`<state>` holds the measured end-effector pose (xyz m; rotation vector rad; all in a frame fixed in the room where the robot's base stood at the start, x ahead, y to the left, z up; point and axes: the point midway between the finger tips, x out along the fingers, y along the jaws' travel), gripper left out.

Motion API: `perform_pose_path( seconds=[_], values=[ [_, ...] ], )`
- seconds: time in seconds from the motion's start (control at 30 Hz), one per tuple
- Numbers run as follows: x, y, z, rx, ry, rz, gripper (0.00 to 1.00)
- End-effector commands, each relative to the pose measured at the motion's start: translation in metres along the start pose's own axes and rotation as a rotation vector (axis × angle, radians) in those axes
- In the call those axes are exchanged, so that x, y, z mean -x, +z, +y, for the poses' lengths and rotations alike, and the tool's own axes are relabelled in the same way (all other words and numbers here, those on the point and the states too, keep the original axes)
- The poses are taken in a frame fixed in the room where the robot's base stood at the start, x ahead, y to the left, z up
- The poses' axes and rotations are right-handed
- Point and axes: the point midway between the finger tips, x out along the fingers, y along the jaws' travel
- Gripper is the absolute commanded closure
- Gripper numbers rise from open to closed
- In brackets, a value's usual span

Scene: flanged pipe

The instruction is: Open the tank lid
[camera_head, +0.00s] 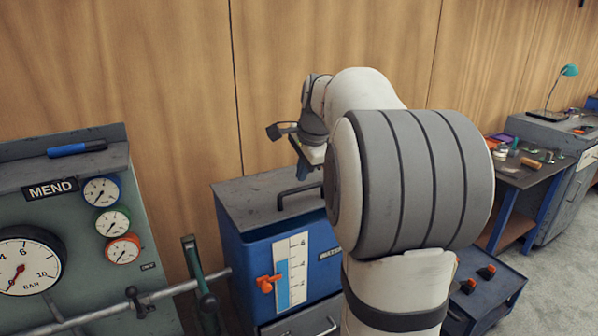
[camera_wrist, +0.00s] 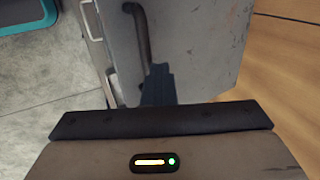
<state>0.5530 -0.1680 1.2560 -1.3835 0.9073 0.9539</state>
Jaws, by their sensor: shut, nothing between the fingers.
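The blue tank (camera_head: 250,255) stands in the middle of the head view, with a level gauge on its front. Its grey lid (camera_head: 245,196) lies flat on top and looks closed. A dark bar handle (camera_head: 297,192) is on the lid. My arm hides the right part of the tank. In the wrist view my gripper (camera_wrist: 160,72) is shut and empty, over the grey lid (camera_wrist: 205,45). The dark handle (camera_wrist: 140,35) shows just left of and beyond the fingertips. I cannot tell whether the fingers touch it.
An orange valve handle (camera_head: 267,283) sticks out from the tank's front. A gauge panel (camera_head: 70,240) with a pipe (camera_head: 180,290) stands at the left. A wooden wall (camera_head: 180,100) is behind the tank. Workbenches (camera_head: 525,175) with small items stand at the right.

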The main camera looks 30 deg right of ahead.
Motion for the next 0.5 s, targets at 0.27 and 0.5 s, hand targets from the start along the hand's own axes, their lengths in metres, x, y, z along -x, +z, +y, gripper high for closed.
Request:
perform_pose_path(
  seconds=[0.27, 0.5],
  values=[
    [0.0, -0.0003, 0.0001, 0.0, 0.0, 0.0, 0.96],
    [0.0, -0.0004, 0.0001, -0.001, 0.0, 0.0, 0.77]
  ],
)
